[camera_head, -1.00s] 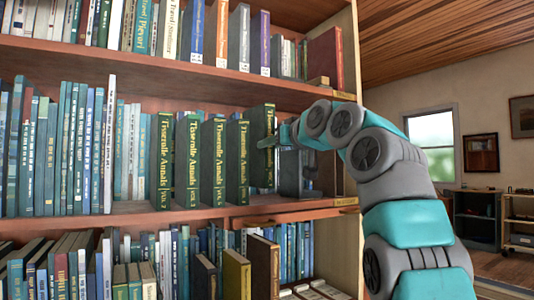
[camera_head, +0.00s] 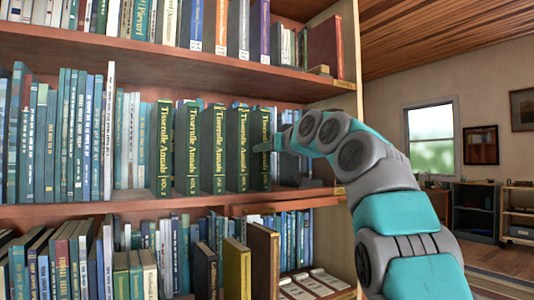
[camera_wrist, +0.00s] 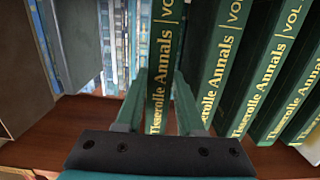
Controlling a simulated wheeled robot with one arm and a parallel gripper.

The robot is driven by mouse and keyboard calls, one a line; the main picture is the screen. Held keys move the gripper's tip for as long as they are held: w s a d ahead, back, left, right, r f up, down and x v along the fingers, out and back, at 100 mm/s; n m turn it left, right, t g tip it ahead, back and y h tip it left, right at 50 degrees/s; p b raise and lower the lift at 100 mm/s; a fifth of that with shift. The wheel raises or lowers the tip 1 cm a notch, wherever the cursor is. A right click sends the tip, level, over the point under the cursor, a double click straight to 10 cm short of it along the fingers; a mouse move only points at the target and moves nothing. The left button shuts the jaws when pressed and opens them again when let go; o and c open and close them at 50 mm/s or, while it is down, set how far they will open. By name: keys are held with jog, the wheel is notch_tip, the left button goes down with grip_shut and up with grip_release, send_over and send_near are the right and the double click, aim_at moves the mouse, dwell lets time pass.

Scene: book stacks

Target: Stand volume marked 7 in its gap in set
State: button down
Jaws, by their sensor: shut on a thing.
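The held volume (camera_head: 260,150) is a dark green book with gold "Tisserolle Annals" lettering. It stands upright at the right end of a row of matching green volumes (camera_head: 213,150) on the middle shelf. My gripper (camera_head: 267,146) is shut on it from the right in the head view. In the wrist view, the two green fingers flank the spine of the held volume (camera_wrist: 163,60). Its number is not readable. Its foot is close to shelf level; I cannot tell whether it touches. The other set volumes (camera_wrist: 232,70) lean across the wrist view's right side.
Blue and white books (camera_head: 85,140) fill the shelf left of the set. A dark grey bookend-like object (camera_head: 290,165) stands right of the held volume, partly behind my arm. The shelf's side panel (camera_head: 345,235) is near my arm. The upper board (camera_head: 200,72) runs overhead.

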jog(key=shift+f, duration=0.1)
jog(key=c, duration=0.5)
grip_release()
jog(key=b+v, duration=0.3)
jog(key=v, duration=0.9)
jog(key=shift+a, duration=0.1)
